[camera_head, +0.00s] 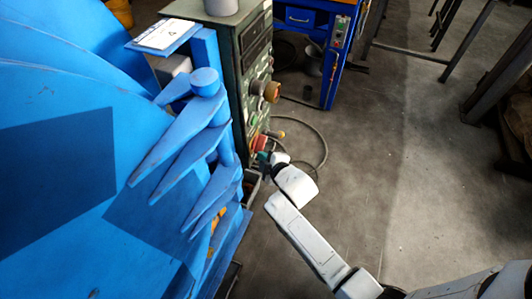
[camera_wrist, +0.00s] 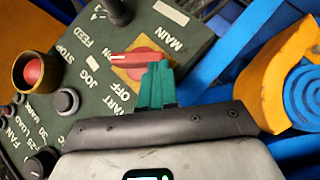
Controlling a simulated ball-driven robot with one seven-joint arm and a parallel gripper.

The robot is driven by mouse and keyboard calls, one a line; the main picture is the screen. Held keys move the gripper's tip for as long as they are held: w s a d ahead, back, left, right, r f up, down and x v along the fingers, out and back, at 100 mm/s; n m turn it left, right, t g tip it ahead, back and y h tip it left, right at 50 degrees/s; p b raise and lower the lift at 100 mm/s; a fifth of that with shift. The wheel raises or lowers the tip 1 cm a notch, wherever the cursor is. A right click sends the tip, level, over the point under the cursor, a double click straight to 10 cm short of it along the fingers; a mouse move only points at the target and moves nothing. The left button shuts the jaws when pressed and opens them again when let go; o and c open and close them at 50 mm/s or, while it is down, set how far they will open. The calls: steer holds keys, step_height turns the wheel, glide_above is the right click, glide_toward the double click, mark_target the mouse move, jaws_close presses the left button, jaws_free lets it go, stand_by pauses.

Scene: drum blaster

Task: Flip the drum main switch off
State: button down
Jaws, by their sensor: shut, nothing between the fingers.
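The main switch (camera_wrist: 128,57) is a red rotary handle on a yellow plate (camera_wrist: 133,72), on the dark green control panel (camera_wrist: 95,60). It lies roughly level in the wrist view, between the labels MAIN and OFF. My gripper (camera_wrist: 157,72) has teal fingers, closed together with nothing between them. The fingertips overlap the right end of the red handle in the wrist view; I cannot tell whether they touch it.
A red button in a yellow collar (camera_wrist: 34,72) and black knobs (camera_wrist: 66,101) share the panel. A yellow bracket with a blue round part (camera_wrist: 275,80) is at right. The large blue drum machine (camera_head: 60,150) stands left of the green cabinet (camera_head: 225,60). Open floor (camera_head: 390,180) lies at right.

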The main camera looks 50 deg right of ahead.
steer(key=f+n+t+h+b, duration=0.1)
steer(key=n+b, duration=0.1)
steer(key=b, duration=0.8)
steer(key=f+n+t+h+b, duration=0.1)
steer(key=f+t+h+b, duration=0.1)
steer(key=b, duration=0.9)
steer(key=shift+w+d+f+n+t, duration=0.1)
steer(key=shift+d+f+n+t, duration=0.05)
steer(key=shift+d+n+t, duration=0.2)
steer(key=shift+n+h+b, duration=0.25)
steer(key=shift+h+b, duration=0.05)
steer(key=shift+b, duration=0.75)
steer(key=shift+w+d+n+t+b, duration=0.15)
steer(key=shift+n+t+b, duration=0.3)
steer(key=shift+b, duration=1)
